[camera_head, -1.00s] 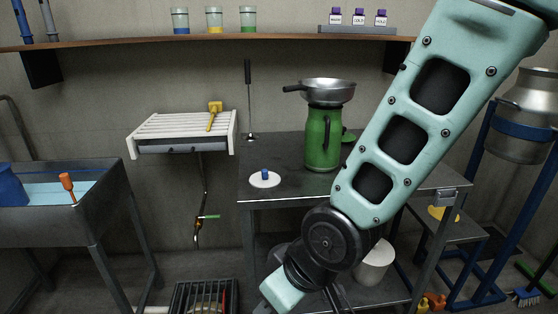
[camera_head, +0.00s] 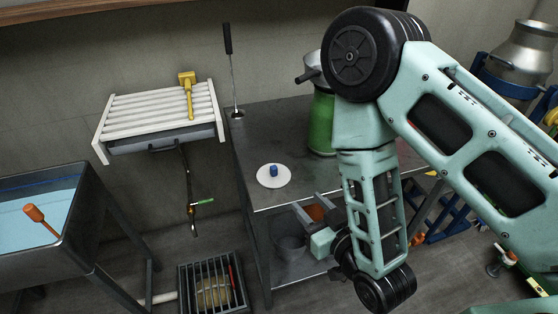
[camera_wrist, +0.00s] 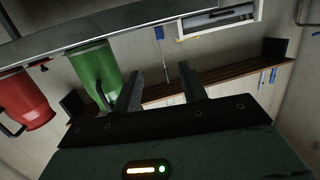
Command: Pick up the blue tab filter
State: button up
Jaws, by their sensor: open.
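The blue tab filter is a white disc (camera_head: 263,181) with a small upright blue tab (camera_head: 273,170). It lies flat on the grey metal table (camera_head: 306,182), near its left front corner in the head view. My gripper (camera_head: 308,212) is open at the table's front edge, to the right of and nearer than the filter, and apart from it. In the wrist view my two fingers (camera_wrist: 162,88) are spread with nothing between them. I cannot make out the filter in the wrist view, which looks upside down.
A green jug (camera_head: 321,125) stands behind my arm, and the wrist view also shows a red jug (camera_wrist: 25,100). A white slatted rack (camera_head: 150,112) with a yellow tool is on the wall. A blue-filled sink (camera_head: 40,215) stands left. The table around the filter is clear.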

send_near(275, 169)
jog(key=p+x, duration=0.1)
jog(key=x, duration=0.3)
jog(key=shift+w, duration=0.5)
jog(key=shift+p+x, duration=0.75)
jog(key=shift+x, duration=2.3)
jog(key=shift+s+a+f, duration=0.1)
jog(key=shift+s+a, duration=0.05)
grip_shut()
